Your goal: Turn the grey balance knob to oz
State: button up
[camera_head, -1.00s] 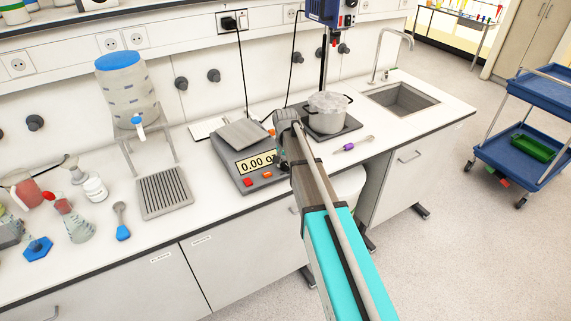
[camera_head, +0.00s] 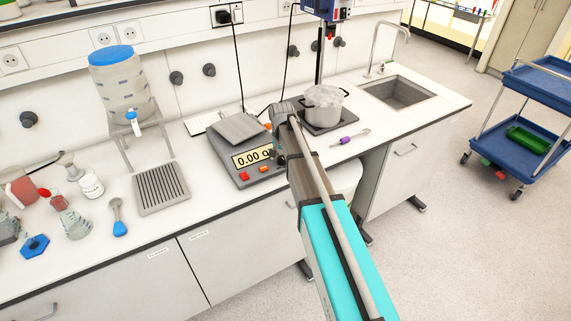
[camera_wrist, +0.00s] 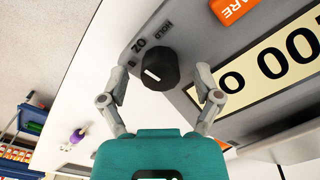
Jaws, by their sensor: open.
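The balance (camera_head: 231,154) stands on the bench with an empty square pan, and its display (camera_head: 252,157) reads 0.00 g. In the wrist view the dark balance knob (camera_wrist: 158,69) sits on the grey panel, with the printed labels "g", "OZ" and "HOLD" around it. Its white mark lies on the left side, roughly towards "g". My gripper (camera_wrist: 162,80) is open, one finger on each side of the knob, with gaps visible.
An orange button (camera_wrist: 232,10) is close to the knob in the wrist view. A pot (camera_head: 323,108) on a hotplate and a purple-handled tool (camera_head: 347,138) are right of the balance. A drip tray (camera_head: 160,189) and a water dispenser (camera_head: 122,90) stand left.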

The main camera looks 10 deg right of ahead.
aim_at(282, 157)
jog(key=shift+n, duration=0.5)
jog(key=n, duration=0.7)
jog(key=shift+n, duration=0.4)
notch_tip(282, 157, up, 14)
jog(key=p, duration=1.4)
jog(key=s+f+m+b, duration=0.1)
jog(key=s+f+b, duration=0.2)
jog(key=s, duration=0.9)
jog(key=s+f+m+b, duration=0.2)
jog(key=s+f+b, duration=0.1)
jog(key=s, duration=1)
jog(key=shift+f+b, duration=0.3)
